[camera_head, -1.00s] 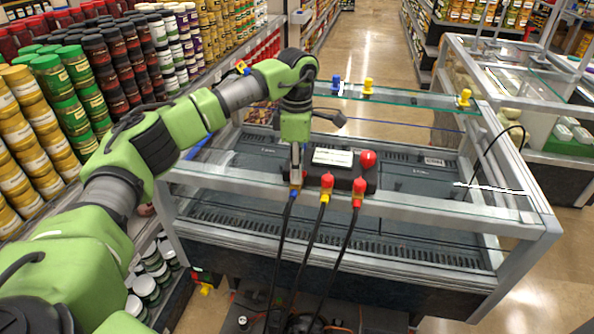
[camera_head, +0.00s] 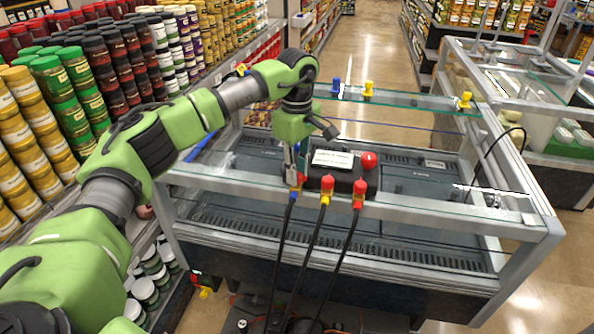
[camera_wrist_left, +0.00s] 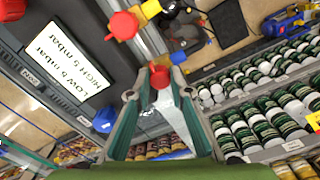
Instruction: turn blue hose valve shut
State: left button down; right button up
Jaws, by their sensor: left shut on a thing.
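The blue hose valve (camera_head: 293,190) sits at the left end of the front of the black pump block (camera_head: 318,176). It has a red handle and a blue fitting with a black hose running down. My left gripper (camera_head: 296,175) reaches it from above. In the left wrist view, the red handle (camera_wrist_left: 160,77) is between the fingertips, with the blue fitting (camera_wrist_left: 178,57) just beyond. The fingers are shut on this handle and partly hide it in the head view. My right gripper is not in view.
Yellow (camera_head: 326,190) and red (camera_head: 359,194) hose valves stand close to the right. A red knob (camera_head: 368,160) and a white label (camera_head: 332,160) are on the block. The block sits at the glass-and-metal case (camera_head: 430,201). Shelves of jars (camera_head: 60,85) line the left.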

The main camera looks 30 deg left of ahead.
pick_arm(q)
jog(key=shift+r, duration=0.1)
dwell(0.3)
jog(key=c, duration=1.8)
grip_release()
jog(key=shift+c, duration=0.2)
notch_tip(320, 180, up, 12)
